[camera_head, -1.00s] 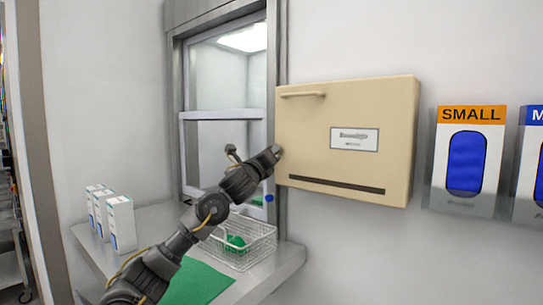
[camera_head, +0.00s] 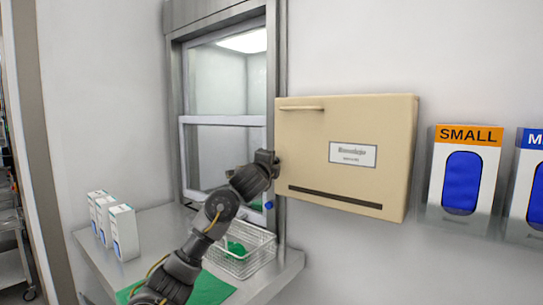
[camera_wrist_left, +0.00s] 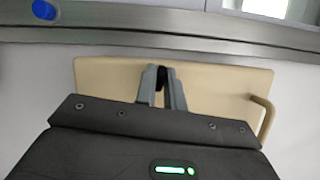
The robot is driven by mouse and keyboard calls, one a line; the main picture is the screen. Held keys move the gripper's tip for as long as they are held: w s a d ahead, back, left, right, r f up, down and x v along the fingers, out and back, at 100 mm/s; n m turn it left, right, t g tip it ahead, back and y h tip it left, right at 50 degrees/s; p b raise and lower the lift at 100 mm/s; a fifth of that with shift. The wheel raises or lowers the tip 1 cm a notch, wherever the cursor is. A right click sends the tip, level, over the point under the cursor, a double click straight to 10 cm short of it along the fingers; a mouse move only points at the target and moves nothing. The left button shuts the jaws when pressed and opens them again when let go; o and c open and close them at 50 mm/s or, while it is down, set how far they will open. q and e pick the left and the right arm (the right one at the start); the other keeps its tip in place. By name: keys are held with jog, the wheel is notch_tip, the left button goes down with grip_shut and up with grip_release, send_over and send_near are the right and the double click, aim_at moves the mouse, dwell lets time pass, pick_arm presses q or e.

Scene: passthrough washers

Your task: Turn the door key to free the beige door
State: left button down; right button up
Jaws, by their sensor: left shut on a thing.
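The beige door (camera_head: 345,150) is the front of a beige wall box with a white label, a dark slot low down and a bar handle (camera_head: 302,108) at upper left. My left gripper (camera_head: 272,160) is at the box's left side, at mid height. In the left wrist view, the gripper's fingers (camera_wrist_left: 162,88) are shut on a small dark piece, the door key (camera_wrist_left: 160,77), against the beige side (camera_wrist_left: 215,85). Most of the key is hidden between the fingers, so its turn angle is unclear. My right gripper is not in view.
A metal-framed window (camera_head: 225,120) stands left of the box, with a blue knob (camera_wrist_left: 43,9) beside its frame. A wire basket (camera_head: 242,262) and white cartons (camera_head: 122,232) stand on the shelf below. Glove dispensers (camera_head: 463,180) hang to the right.

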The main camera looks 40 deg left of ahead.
pick_arm(q)
jog(key=shift+n+g+p, duration=0.3)
jog(key=shift+n+p, duration=0.5)
jog(key=shift+p, duration=0.1)
jog(key=c, duration=1.5)
grip_release()
jog(key=shift+c, duration=0.2)
jog(key=p+v, duration=0.3)
jog(key=v, duration=0.7)
jog(key=shift+s, duration=0.4)
